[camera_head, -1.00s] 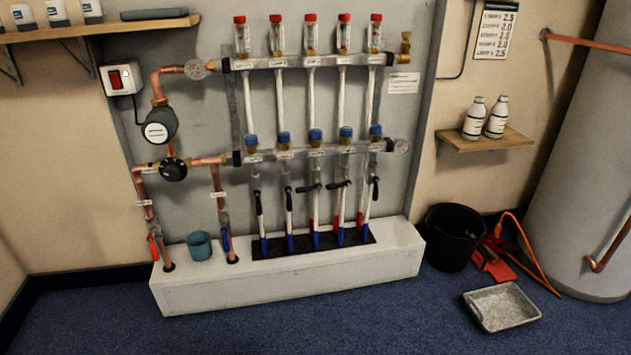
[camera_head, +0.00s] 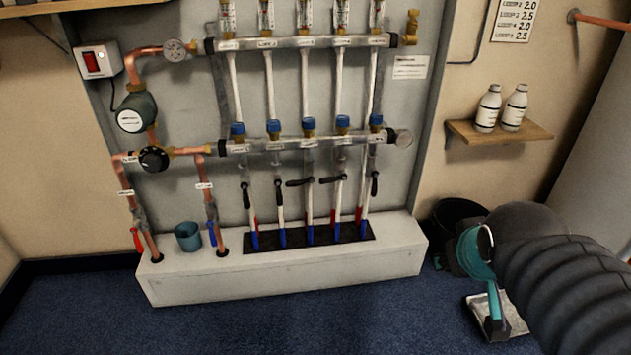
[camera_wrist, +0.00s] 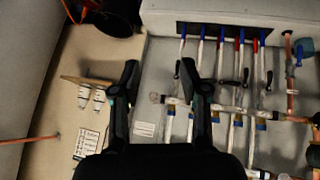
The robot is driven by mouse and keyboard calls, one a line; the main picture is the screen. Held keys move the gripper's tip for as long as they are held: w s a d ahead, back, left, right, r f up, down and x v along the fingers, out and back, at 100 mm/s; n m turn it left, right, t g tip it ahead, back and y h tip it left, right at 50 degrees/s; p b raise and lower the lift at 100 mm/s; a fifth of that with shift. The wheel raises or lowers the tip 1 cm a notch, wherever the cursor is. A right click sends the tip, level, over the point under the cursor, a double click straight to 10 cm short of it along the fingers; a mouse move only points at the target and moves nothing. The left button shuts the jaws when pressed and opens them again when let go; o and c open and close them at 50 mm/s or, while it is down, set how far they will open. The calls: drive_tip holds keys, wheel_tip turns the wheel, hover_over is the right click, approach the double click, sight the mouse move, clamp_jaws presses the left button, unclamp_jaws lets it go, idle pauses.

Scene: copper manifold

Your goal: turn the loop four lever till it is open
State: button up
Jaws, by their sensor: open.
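The loop four lever, taken as the fourth from the left, is a dark handle (camera_head: 331,180) lying crosswise to its pipe on the lower manifold in the head view. Its label is too small to read. The third lever (camera_head: 299,183) is also crosswise; the other levers hang roughly along their pipes. My gripper (camera_head: 492,312) is at the lower right of the head view, well to the right of the levers and apart from them. In the wrist view, which is upside down, my gripper (camera_wrist: 161,75) is open and empty; its right finger seems to hide the loop four lever.
A white plinth (camera_head: 290,283) runs below the pipes, with a teal cup (camera_head: 188,237) on it. A black bucket (camera_head: 455,215) stands partly behind my arm. A shelf (camera_head: 535,133) holds two bottles. Floor before the plinth is clear.

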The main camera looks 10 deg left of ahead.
drive_tip(key=w+f+n+t+b, duration=0.1)
drive_tip(key=w+n+t+b, duration=0.3)
drive_tip(key=w, duration=0.9)
drive_tip(key=n+t+y+b, duration=0.1)
drive_tip(key=n+y+b, duration=0.1)
drive_tip(key=n+y, duration=1.3)
approach(329, 182)
drive_tip(key=w+a+n+h, duration=0.1)
drive_tip(key=w+a, duration=0.1)
drive_tip(key=w+a+n+h, duration=0.1)
drive_tip(key=w+a, duration=0.2)
drive_tip(key=w+a+n+h, duration=0.1)
drive_tip(key=w+a, duration=0.1)
drive_tip(key=a, duration=0.1)
drive_tip(key=shift+w+r+n+h+p, duration=0.2)
drive_tip(key=shift+r+n+h+p, duration=0.1)
drive_tip(key=shift+n+p, duration=0.1)
clamp_jaws()
